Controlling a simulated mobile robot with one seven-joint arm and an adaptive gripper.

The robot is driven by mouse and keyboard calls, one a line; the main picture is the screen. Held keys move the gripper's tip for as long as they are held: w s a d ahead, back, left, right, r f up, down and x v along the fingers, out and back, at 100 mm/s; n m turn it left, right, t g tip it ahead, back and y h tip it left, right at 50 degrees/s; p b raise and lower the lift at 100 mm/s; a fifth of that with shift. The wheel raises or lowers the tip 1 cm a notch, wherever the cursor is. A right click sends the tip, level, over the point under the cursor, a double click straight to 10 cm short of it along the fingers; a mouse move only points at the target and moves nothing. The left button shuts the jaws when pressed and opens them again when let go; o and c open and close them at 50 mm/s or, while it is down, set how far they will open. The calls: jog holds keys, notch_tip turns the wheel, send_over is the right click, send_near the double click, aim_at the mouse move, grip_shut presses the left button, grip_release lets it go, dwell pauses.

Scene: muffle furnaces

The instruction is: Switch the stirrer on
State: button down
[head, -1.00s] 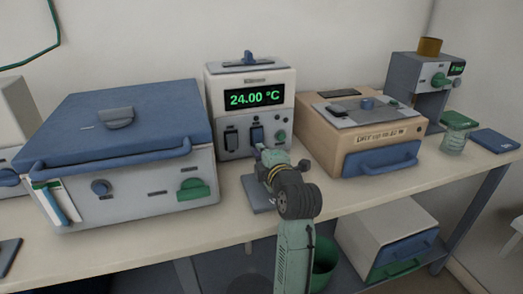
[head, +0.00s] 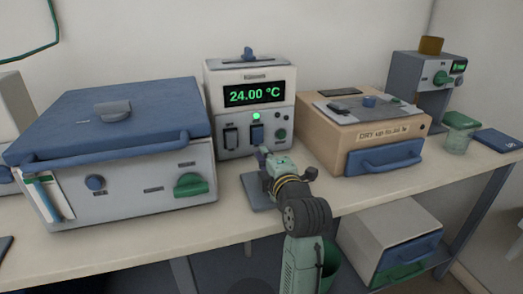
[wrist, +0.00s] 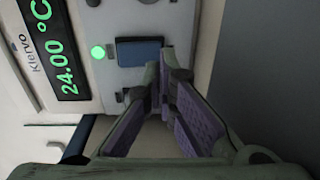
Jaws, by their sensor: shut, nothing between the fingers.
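The white and grey unit (head: 277,76) stands at the back of the bench and reads 24.00 °C in green. My gripper (head: 263,152) is shut and empty, just below the blue switch. In the wrist view the fingertips (wrist: 165,62) are close to the edge of the blue switch (wrist: 140,52); I cannot tell whether they touch.
A large blue-lidded box (head: 115,140) stands left of the unit. A tan box with a blue handle (head: 365,140) stands to the right. Beyond it are a glass beaker (head: 457,140) and a grey machine (head: 420,85). A grey plate (head: 257,192) lies under my gripper.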

jog(key=v, duration=0.8)
jog(key=shift+s, duration=0.15)
